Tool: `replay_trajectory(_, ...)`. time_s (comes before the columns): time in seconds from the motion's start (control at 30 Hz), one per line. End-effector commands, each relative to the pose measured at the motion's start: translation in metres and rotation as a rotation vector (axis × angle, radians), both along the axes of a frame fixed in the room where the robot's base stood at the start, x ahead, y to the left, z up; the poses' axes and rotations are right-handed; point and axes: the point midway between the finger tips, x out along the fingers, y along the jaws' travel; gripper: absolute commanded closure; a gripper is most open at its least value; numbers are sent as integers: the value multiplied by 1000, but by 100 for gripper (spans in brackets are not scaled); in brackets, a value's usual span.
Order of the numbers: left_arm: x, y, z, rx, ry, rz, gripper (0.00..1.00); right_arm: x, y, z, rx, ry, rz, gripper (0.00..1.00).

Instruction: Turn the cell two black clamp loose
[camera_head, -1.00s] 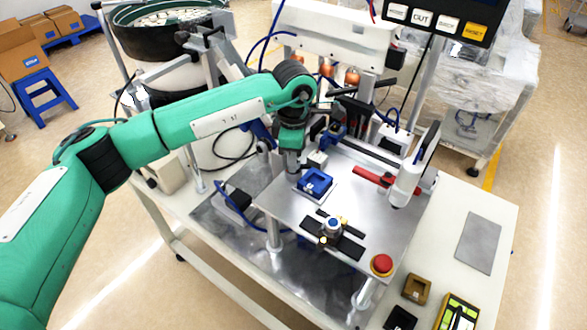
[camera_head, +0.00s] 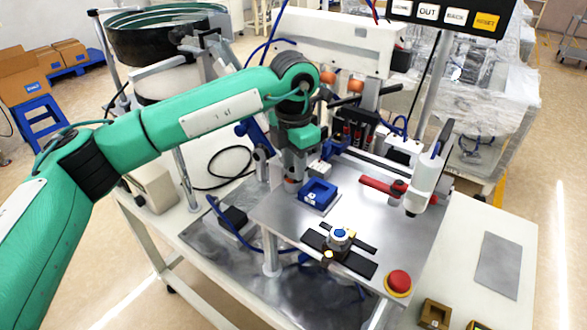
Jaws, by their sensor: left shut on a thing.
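My left arm reaches in from the left, and its wrist bends down at the far left part of the metal plate (camera_head: 285,215). My left gripper (camera_head: 292,183) points down there, close behind and left of the blue block (camera_head: 318,194). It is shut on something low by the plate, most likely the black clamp. The wrist and gripper hide the grip itself, so I cannot tell how the clamp is turned. A red clamp lever (camera_head: 378,186) lies on the right part of the plate. My right gripper is out of view.
A blue-and-white knob (camera_head: 340,238) sits on black strips near the plate's front. A red button (camera_head: 399,282) is at the front right corner. A white upright housing (camera_head: 427,180) stands at right. The bowl feeder (camera_head: 165,45) stands behind my left arm.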

Motion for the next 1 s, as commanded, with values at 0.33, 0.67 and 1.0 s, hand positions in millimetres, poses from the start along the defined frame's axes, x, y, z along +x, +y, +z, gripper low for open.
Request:
replay_trajectory(0.33,1,0,2,-2,-4,44,94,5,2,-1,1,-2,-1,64)
replay_trajectory(0.67,1,0,2,-2,-4,44,62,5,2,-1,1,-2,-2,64)
replay_trajectory(1.0,1,0,1,-1,-2,43,50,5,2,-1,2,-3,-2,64)
